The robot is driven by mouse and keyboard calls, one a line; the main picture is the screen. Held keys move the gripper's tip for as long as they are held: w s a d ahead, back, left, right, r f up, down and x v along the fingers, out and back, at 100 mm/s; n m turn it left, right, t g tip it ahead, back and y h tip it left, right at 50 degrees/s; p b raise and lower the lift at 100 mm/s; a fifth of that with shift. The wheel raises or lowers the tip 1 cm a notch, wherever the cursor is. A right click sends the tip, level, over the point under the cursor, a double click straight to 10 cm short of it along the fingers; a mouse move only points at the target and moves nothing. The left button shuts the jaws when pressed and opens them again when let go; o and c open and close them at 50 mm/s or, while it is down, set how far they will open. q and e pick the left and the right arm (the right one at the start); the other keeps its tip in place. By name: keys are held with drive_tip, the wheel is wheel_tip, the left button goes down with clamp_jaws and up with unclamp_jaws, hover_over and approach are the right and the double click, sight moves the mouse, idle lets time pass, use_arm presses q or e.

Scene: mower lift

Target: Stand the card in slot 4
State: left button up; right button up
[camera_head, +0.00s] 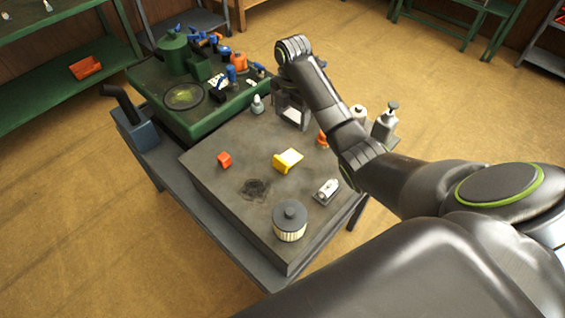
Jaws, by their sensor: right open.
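I cannot clearly make out the card or a numbered slot. A small white piece with dark marks (218,81) lies among the parts on the green mower deck (200,128); I cannot tell whether it is the card. My right arm reaches in from the right across the bench. My right gripper (291,118) is open and points down near the bench's far side, right of the green deck. Its fingertips are small and partly hidden by its own body. My left gripper is not in view.
The grey bench top (215,185) holds a red block (224,159), a yellow piece (287,160), a ribbed filter (290,221) and a small metal part (326,191). Bottles (385,122) stand at the right. A blue-grey box (137,128) sits left. Green shelving (70,65) stands behind.

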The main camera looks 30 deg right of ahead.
drive_tip(key=b, duration=0.7)
approach(290, 157)
wheel_tip(290, 157, down, 3)
drive_tip(key=shift+w+r+p, duration=0.1)
drive_tip(key=shift+w+p, duration=0.05)
drive_tip(key=shift+p, duration=0.55)
wheel_tip(290, 157, down, 4)
drive_tip(key=shift+f+p, duration=0.2)
drive_tip(key=shift+p, duration=0.35)
drive_tip(key=shift+f, duration=0.7)
drive_tip(key=shift+c, duration=0.4)
drive_tip(key=shift+d, duration=0.1)
drive_tip(key=c, duration=1)
drive_tip(key=shift+r, duration=0.1)
